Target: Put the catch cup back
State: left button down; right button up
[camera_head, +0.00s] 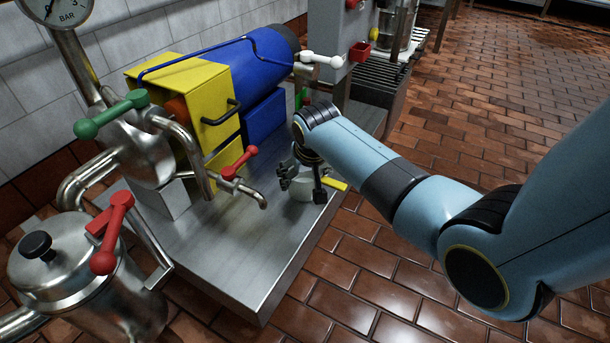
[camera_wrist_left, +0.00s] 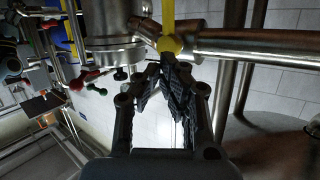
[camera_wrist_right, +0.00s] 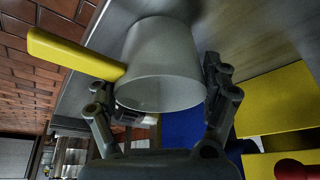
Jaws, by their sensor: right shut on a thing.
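The catch cup (camera_head: 303,190) is a pale, whitish cup with a yellow handle (camera_head: 334,184). In the camera_head view it is over the right edge area of the grey metal bench (camera_head: 235,262); I cannot tell whether it touches the bench. My right gripper (camera_head: 304,180) is shut on the cup, one finger on each side. The right wrist view shows the cup (camera_wrist_right: 160,55) between the fingers, its yellow handle (camera_wrist_right: 75,53) pointing left. My left gripper (camera_wrist_left: 165,85) is out of the camera_head view; its own wrist view shows its fingers together and empty, in front of a yellow lever (camera_wrist_left: 169,25) on a pipe.
A bent pipe spout with a red lever (camera_head: 240,163) ends left of the cup. Behind stand a yellow block (camera_head: 190,85) and a blue cylinder (camera_head: 250,65). A steel pot (camera_head: 70,270) stands front left. Tiled floor (camera_head: 470,110) lies open to the right.

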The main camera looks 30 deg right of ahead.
jog(key=o, duration=1.4)
jog(key=shift+f, duration=0.15)
jog(key=shift+c, duration=0.2)
